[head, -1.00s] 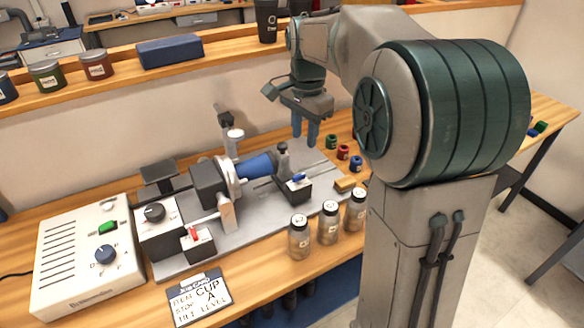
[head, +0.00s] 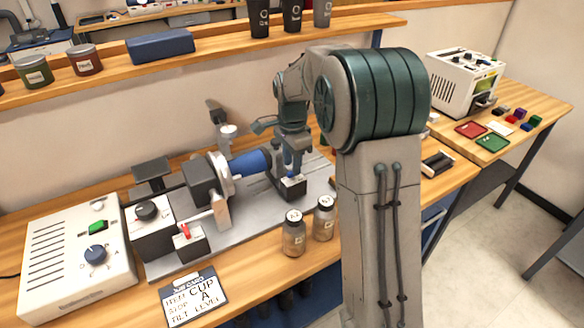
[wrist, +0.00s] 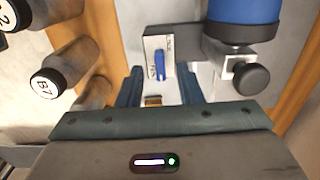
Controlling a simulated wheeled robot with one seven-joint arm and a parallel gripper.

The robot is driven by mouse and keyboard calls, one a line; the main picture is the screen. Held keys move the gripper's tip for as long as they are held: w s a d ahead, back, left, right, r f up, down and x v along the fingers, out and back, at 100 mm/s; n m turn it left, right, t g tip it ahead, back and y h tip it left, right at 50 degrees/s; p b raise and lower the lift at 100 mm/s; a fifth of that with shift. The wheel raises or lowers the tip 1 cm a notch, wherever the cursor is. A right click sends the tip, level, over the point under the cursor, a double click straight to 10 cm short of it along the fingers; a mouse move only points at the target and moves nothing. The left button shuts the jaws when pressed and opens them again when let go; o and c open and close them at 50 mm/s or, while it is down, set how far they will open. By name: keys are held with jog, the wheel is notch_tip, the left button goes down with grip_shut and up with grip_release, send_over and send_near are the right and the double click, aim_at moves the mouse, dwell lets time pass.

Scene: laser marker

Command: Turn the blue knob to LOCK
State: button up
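The blue knob (wrist: 160,65) is a narrow bar on the pale, labelled top of a small dark block (head: 290,187) at the right end of the grey machine. In the wrist view it lies lengthwise up the picture; the label print is too small to read. My gripper (wrist: 160,88) is open, one dark blue finger on each side in the wrist view, with the knob ahead between their lines. Nothing is held. In the head view my gripper (head: 292,165) is just above the block and hides most of the knob.
A blue cup (head: 250,162) is clamped in the machine beside the block. A black round knob (wrist: 250,79) stands close to my right finger. Bottles (head: 293,236) stand in front. A control box (head: 80,255) with a dark blue dial is at left.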

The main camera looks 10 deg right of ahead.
jog(key=shift+f, duration=1.1)
grip_shut()
